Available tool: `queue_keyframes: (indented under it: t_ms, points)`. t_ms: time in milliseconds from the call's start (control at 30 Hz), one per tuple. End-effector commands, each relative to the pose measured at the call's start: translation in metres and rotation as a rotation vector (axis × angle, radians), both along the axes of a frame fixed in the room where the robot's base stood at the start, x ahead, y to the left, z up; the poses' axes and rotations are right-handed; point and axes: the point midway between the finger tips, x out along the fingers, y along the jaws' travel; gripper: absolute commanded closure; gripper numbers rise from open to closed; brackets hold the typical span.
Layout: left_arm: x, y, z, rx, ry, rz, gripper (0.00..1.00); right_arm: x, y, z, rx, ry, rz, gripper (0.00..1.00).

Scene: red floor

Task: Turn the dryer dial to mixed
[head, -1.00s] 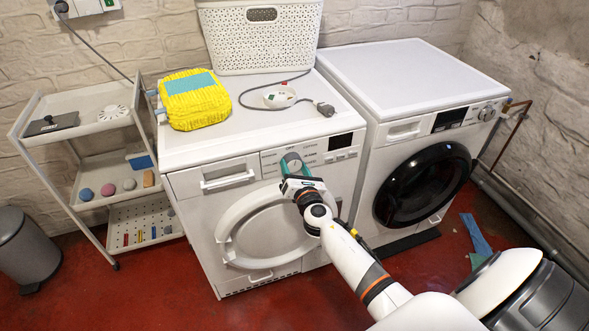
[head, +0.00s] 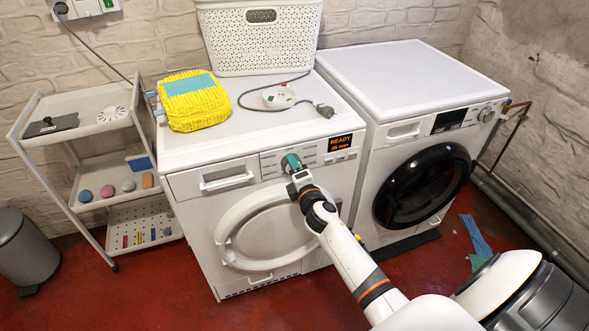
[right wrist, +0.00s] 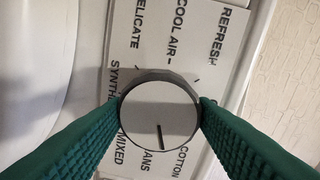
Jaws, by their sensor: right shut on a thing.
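The dryer (head: 190,230) is the white machine on the left, with its round door shut. In the right wrist view the round grey dial (right wrist: 150,103) sits between the two green fingers, which press on its opposite sides. Its dark pointer line points down, towards a partly hidden label ending in "ANS". "MIXED" is printed just left of that, "COTTON" to the right. My right gripper (head: 291,164) is shut on the dial, which it hides in the head view. The lit display (head: 340,142) shows orange text, "READY" on top. My left gripper is not in view.
A second white machine (head: 400,70) with a dark door stands close on the right. A yellow knitted bundle (head: 195,103), a socket with cord (head: 279,97) and a white basket (head: 261,45) sit on the dryer. A trolley (head: 93,130) stands left.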

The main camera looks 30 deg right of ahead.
Motion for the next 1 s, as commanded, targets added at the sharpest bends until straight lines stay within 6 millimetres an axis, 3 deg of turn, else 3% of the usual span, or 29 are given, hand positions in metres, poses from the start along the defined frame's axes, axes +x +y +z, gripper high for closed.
queue_keyframes:
  t_ms: [1000]
  points:
    - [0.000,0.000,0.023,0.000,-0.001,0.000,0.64,-0.001,-0.001,-0.002,0.908,-0.214,-0.001,0.72]
